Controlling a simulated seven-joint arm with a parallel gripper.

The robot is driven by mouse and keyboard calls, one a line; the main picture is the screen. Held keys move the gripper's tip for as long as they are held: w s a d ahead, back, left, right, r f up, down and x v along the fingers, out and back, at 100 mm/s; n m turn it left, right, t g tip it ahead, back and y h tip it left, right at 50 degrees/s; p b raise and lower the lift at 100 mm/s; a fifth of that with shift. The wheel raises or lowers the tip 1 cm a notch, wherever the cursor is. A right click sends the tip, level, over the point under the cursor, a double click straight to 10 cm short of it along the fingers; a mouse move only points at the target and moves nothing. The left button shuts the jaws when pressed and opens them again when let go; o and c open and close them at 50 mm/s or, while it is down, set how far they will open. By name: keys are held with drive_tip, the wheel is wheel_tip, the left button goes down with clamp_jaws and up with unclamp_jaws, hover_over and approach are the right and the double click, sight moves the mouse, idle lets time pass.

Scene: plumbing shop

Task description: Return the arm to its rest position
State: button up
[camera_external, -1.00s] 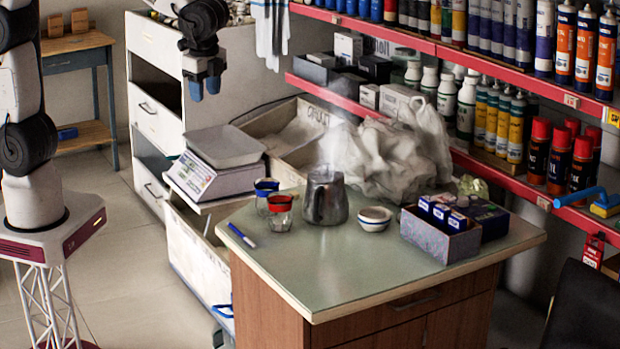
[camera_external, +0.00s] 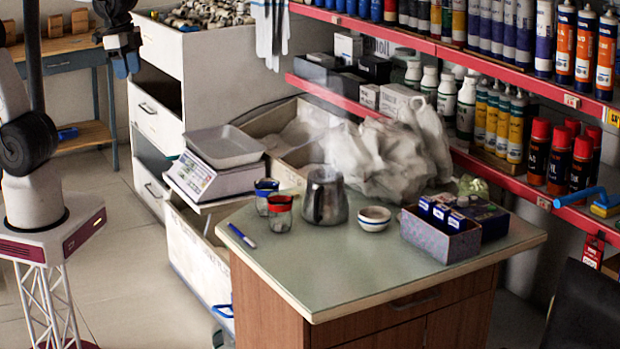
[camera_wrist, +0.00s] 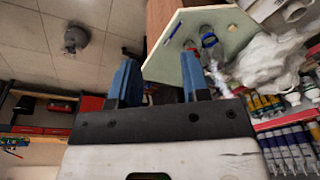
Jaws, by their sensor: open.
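My gripper (camera_external: 126,66) hangs in the upper left of the external view, high up and well left of the counter. Its two blue fingers also show in the wrist view (camera_wrist: 158,85), spread apart with nothing between them. The counter (camera_external: 330,268) shows in the wrist view (camera_wrist: 165,68) beyond the fingers, apart from them. My arm is folded back near its base at the left edge, and part of it is cut off by the frame.
The counter holds a steel pitcher (camera_external: 325,197), two cups, a bowl (camera_external: 374,218), a marker (camera_external: 242,236) and a patterned box (camera_external: 440,240). A scale (camera_external: 215,170) and white drawers (camera_external: 158,120) stand between arm and counter. Floor (camera_external: 115,230) near my base is clear.

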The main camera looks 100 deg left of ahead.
drive_tip(key=s+n, duration=0.1)
drive_tip(key=s, duration=0.5)
drive_tip(key=shift+s+d+f+t, duration=0.2)
drive_tip(key=shift+s+f+t, duration=0.1)
drive_tip(key=shift+f+t, duration=0.1)
